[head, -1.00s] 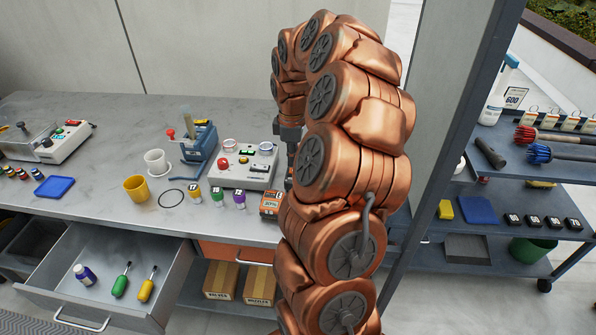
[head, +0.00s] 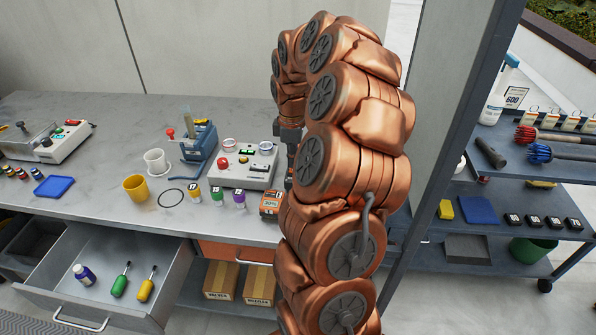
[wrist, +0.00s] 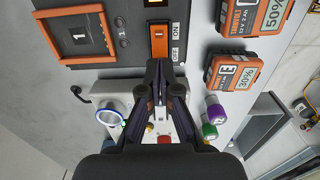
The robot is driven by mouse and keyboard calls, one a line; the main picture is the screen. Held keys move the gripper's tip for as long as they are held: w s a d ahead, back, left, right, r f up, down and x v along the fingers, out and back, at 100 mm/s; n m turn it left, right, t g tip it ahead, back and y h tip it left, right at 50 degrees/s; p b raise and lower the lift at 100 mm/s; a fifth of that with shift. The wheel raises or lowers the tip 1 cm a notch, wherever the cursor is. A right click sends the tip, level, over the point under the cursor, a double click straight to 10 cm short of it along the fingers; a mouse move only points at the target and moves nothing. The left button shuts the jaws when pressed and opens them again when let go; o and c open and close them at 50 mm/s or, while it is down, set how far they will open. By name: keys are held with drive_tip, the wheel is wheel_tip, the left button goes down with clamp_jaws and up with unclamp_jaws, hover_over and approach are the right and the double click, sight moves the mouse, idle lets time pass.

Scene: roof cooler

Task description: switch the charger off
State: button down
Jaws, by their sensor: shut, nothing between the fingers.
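ON and OFF labels sit beside the rocker, with OFF at the end nearer my gripper. My gripper (wrist: 158,68) is shut and empty, its fingertips just below the OFF end of the rocker. I cannot tell whether they touch it. In the head view, my arm hides the charger, and only a side of my gripper (head: 290,165) shows.
Battery packs (wrist: 236,76) lie right of the switch in the wrist view; one also shows in the head view (head: 270,204). A control box (head: 228,180) with a red button stands close by. Small coloured bottles (head: 217,195) line the bench. An open drawer (head: 70,308) juts out front left.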

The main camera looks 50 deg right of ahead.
drive_tip(key=shift+f+b, duration=0.4)
drive_tip(key=shift+f, duration=0.5)
idle(0.6)
drive_tip(key=shift+r+p, duration=0.95)
drive_tip(key=shift+r, duration=2.55)
